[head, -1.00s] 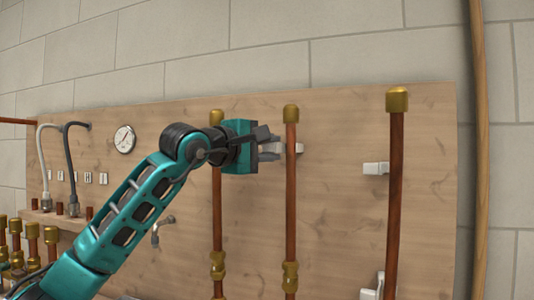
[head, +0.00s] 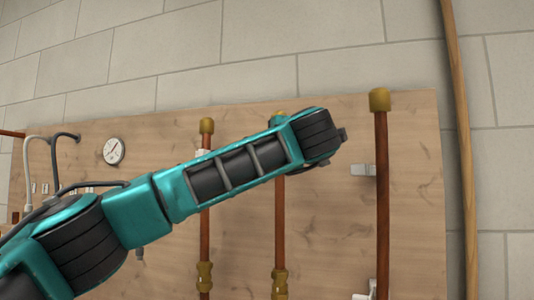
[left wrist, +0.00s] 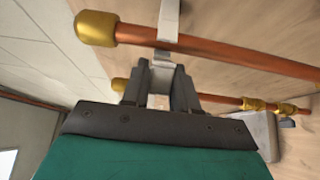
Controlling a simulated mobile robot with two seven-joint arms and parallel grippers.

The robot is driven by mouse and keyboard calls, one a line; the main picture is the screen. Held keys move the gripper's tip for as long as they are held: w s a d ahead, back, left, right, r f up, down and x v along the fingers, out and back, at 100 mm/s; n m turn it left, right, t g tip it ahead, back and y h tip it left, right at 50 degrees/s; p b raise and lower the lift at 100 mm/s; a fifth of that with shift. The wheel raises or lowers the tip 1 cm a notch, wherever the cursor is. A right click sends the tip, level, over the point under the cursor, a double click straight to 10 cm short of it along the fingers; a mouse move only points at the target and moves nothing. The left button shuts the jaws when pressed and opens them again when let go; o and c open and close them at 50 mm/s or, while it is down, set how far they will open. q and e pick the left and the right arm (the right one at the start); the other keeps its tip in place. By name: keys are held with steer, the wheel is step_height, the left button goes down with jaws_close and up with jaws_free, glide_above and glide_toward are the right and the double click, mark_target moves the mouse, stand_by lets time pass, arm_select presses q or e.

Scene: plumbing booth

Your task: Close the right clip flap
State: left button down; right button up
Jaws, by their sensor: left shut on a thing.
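The right copper pipe (head: 382,215), with a brass cap on top, stands in front of the wooden board. The right clip (head: 363,170) is light grey and sticks out left of this pipe. In the left wrist view the pipe (left wrist: 240,58) runs across the top, and grey clip parts (left wrist: 168,20) show on both sides of it. My left gripper (left wrist: 161,78) is at the clip's near side, its fingers shut on a grey piece that looks like the flap; the exact hold is partly hidden. In the head view my arm hides most of the gripper. My right gripper is out of view.
The middle pipe (head: 279,225) and left pipe (head: 205,235) stand to the left, partly behind my arm. A lower grey clip (head: 370,288) shows by the right pipe. A wooden pole (head: 460,150) stands at right.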

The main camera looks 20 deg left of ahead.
arm_select(q)
steer(key=n+g+y+p, duration=0.1)
steer(key=p, duration=0.1)
steer(key=n+g+y+p, duration=0.2)
steer(key=d+n+g+y+p, duration=0.1)
steer(key=y+p, duration=0.1)
steer(key=p, duration=0.1)
steer(key=shift+w+d+r+n+g, duration=0.1)
steer(key=shift+w+r+n+g, duration=0.2)
steer(key=shift+w+r, duration=0.1)
steer(key=shift+y+p, duration=0.3)
steer(key=shift+p, duration=0.1)
steer(key=shift+d+f+n+g+p, duration=0.15)
steer(key=shift+n+g+p, duration=0.25)
steer(key=shift+g+p, duration=0.2)
steer(key=shift+y, duration=0.3)
steer(key=shift+f+g, duration=0.1)
steer(key=shift+g, duration=0.2)
steer(key=c, duration=1)
jaws_free()
steer(key=shift+w+f, duration=0.1)
steer(key=shift+o, duration=0.2)
